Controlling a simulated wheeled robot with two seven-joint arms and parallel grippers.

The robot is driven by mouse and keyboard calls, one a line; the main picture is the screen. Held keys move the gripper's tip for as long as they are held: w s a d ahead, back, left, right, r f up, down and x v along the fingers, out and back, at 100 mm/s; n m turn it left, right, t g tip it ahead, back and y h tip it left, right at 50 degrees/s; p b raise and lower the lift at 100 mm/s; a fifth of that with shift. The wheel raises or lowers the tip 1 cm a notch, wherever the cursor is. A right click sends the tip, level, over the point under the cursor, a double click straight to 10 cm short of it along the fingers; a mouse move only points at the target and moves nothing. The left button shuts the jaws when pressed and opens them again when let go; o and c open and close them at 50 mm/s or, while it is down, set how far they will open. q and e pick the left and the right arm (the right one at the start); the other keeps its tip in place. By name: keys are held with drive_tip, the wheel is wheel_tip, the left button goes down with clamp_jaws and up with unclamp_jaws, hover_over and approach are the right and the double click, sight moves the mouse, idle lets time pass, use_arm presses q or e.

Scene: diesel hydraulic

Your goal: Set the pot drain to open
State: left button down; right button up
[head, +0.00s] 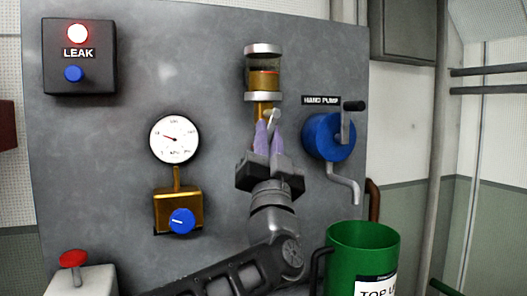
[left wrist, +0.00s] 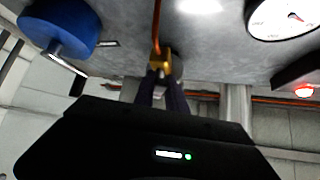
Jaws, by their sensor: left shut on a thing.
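The pot (head: 263,80), a glass bowl with amber liquid between grey metal rings, is mounted on the grey panel. The brass pot drain (head: 262,108) is under it, with a small pale lever (head: 274,116) angled up to the right. My left gripper (head: 269,132) reaches up from below, its purple fingers shut on the drain lever. In the left wrist view the fingers (left wrist: 163,88) meet the brass drain (left wrist: 160,62), and the fingers hide most of the lever. My right gripper is not in view.
Right of the drain is the blue hand pump (head: 322,138) with its crank and spout, above a green container (head: 362,250). Left are a gauge (head: 174,139), a brass block with a blue knob (head: 181,221), and the LEAK box (head: 80,55) with its red lamp lit.

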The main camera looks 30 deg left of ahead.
use_arm(q)
drive_tip(key=shift+w+d+f+n+g+y+b, duration=0.1)
drive_tip(key=shift+w+n+g+y+b, duration=0.2)
drive_tip(key=shift+n+y, duration=0.4)
drive_tip(key=shift+s+d+f+n+g+y+b, duration=0.1)
drive_tip(key=shift+n+g+y, duration=0.4)
drive_tip(key=shift+n, duration=0.4)
drive_tip(key=shift+w+d+f+n+g+y+b, duration=0.1)
drive_tip(key=shift+w+n+g+y+b, duration=0.15)
drive_tip(key=shift+n+y, duration=0.45)
drive_tip(key=shift+r+n+g, duration=0.1)
drive_tip(key=shift+n+g, duration=0.15)
drive_tip(key=shift+n, duration=0.15)
drive_tip(key=shift+r, duration=0.1)
drive_tip(key=c, duration=1.4)
unclamp_jaws()
drive_tip(key=shift+o, duration=0.2)
drive_tip(key=b+v, duration=0.1)
drive_tip(key=v, duration=0.7)
drive_tip(key=shift+a, duration=0.1)
